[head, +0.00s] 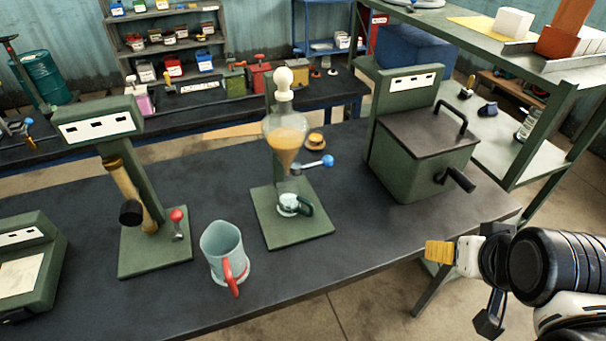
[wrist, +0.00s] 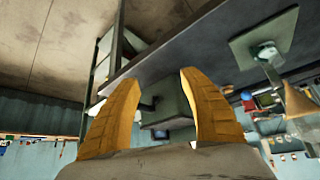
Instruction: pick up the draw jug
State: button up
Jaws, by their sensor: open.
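A clear jug (head: 224,252) with a red handle stands upright on the bench, near its front edge. A smaller pale cup-like jug (head: 290,205) with a dark green handle stands on the green base of the funnel stand, under the funnel. No label shows which one is the draw jug. My gripper (head: 436,251) is at the right, off the bench's front right edge and well apart from both jugs. In the wrist view its two yellow fingers (wrist: 160,108) are spread with nothing between them. The small jug (wrist: 267,53) shows at the upper right there.
A glass funnel (head: 286,135) with amber liquid hangs on its stand. A green lidded box (head: 415,160) stands right of it. A green stand with a brass tube (head: 128,185) is at left. A small amber-topped item (head: 315,141) sits behind the funnel.

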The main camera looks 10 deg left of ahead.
aim_at(289, 206)
jog(key=j, duration=0.8)
jog(key=k+j+z, duration=0.15)
jog(key=j, duration=0.65)
